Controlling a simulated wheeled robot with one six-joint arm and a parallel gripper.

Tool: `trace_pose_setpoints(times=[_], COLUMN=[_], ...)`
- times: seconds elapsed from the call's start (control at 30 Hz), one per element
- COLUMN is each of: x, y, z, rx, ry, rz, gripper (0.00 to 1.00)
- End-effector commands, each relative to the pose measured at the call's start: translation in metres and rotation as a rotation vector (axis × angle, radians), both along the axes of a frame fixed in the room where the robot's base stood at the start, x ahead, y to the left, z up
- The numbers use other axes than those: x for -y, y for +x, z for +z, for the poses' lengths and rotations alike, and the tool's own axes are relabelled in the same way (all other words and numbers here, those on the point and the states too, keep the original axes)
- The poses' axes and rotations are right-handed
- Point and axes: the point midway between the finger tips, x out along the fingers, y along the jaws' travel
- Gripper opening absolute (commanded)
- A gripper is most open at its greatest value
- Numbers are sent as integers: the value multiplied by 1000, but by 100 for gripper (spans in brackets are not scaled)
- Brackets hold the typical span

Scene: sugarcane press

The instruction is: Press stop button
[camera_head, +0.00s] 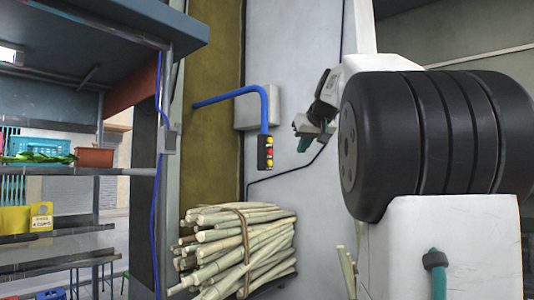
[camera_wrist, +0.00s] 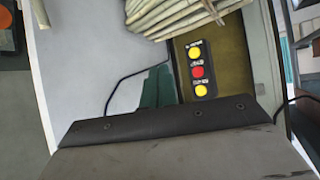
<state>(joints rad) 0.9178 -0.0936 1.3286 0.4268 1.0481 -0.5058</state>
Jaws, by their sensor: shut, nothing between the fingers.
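A small black button box (camera_head: 266,140) hangs at the end of a bent blue pipe (camera_head: 264,100) in the head view. It carries a red button (camera_head: 269,153) between two yellow ones. The box also shows in the wrist view (camera_wrist: 207,60), with the red button (camera_wrist: 197,71) in the middle; the labels are too small to read. My gripper (camera_head: 302,138) is to the right of the box in the head view, apart from it. Its teal fingers (camera_wrist: 158,88) are shut and empty in the wrist view, left of the box and not visibly touching any button.
A tied bundle of sugarcane (camera_head: 235,245) lies below the box; its canes also fill the wrist view's top (camera_wrist: 170,15). A grey wall box (camera_head: 258,106) is behind the pipe. A stall with shelves (camera_head: 60,172) stands at left. The pale wall (camera_head: 300,195) below my gripper is clear.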

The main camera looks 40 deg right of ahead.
Motion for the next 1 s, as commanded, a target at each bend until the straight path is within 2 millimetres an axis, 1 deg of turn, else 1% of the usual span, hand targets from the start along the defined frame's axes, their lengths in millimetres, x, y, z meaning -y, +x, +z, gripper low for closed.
trace_pose_setpoints(times=[0.33, 0.47, 0.57, 0.8, 1.0], x=[0, -1, -2, -4, -6], y=[1, 6, 16, 51, 75], z=[-1, -1, -2, -2, -2], rx=[-5, -6, -7, -7, -6], ry=[-6, -6, -7, -6, -6], rz=[6, 7, 8, 9, 7], gripper=[0, 0, 0, 0, 0])
